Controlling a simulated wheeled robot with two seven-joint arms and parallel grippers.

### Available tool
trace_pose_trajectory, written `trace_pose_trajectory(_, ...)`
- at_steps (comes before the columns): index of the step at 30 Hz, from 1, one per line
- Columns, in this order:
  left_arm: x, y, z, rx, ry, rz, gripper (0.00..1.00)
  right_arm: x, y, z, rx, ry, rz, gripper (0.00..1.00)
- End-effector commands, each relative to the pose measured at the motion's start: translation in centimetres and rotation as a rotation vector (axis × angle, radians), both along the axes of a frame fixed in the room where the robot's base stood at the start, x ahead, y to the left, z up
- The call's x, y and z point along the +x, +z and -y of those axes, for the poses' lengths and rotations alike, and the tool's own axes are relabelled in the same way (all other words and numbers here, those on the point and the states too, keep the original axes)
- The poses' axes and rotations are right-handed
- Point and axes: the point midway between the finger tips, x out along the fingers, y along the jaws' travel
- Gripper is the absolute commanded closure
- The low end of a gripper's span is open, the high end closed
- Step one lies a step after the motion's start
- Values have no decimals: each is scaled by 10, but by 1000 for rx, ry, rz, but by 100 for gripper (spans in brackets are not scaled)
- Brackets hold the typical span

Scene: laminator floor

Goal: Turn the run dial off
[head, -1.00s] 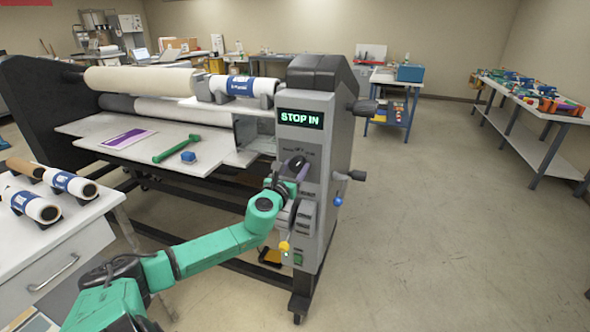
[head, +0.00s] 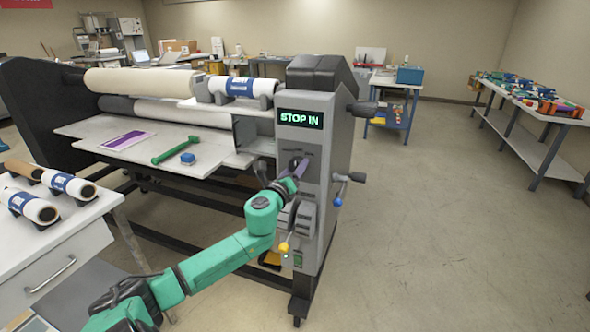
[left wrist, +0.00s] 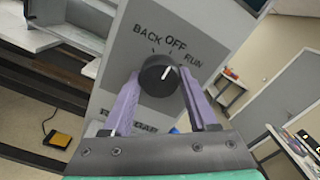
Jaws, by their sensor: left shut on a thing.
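The run dial (left wrist: 159,76) is a round black knob with a white mark on a grey panel, under the printed words BACK, OFF and RUN. Its white mark leans up and to the right, roughly toward OFF. My left gripper (left wrist: 159,80) has its two purple fingers on either side of the dial and is shut on it. In the head view the left gripper (head: 296,176) is at the front panel of the laminator (head: 318,215), below the green display (head: 300,118) reading STOP IN. My right gripper is not in view.
Below the dial are grey controls and a yellow-knobbed lever (head: 284,247). A blue-knobbed lever (head: 338,201) sticks out at the panel's right. The floor to the right is clear.

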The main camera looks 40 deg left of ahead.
Motion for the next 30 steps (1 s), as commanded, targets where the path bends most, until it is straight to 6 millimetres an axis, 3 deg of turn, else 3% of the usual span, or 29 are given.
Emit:
trace_pose_trajectory(11, 0, 0, 0, -4, -1, 2, 97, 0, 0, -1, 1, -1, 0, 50)
trace_pose_trajectory(12, 0, 0, 0, -4, -1, 2, 26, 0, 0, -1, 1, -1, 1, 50)
trace_pose_trajectory(13, 0, 0, 0, -4, -1, 2, 15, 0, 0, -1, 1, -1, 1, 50)
trace_pose_trajectory(14, 0, 0, 0, -4, -1, 2, 11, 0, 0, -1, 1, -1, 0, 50)
trace_pose_trajectory(24, -1, 0, 1, -3, 0, 1, 11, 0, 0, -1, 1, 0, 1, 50)
trace_pose_trajectory(30, -19, -3, 7, -3, -2, -2, 11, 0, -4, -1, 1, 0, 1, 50)
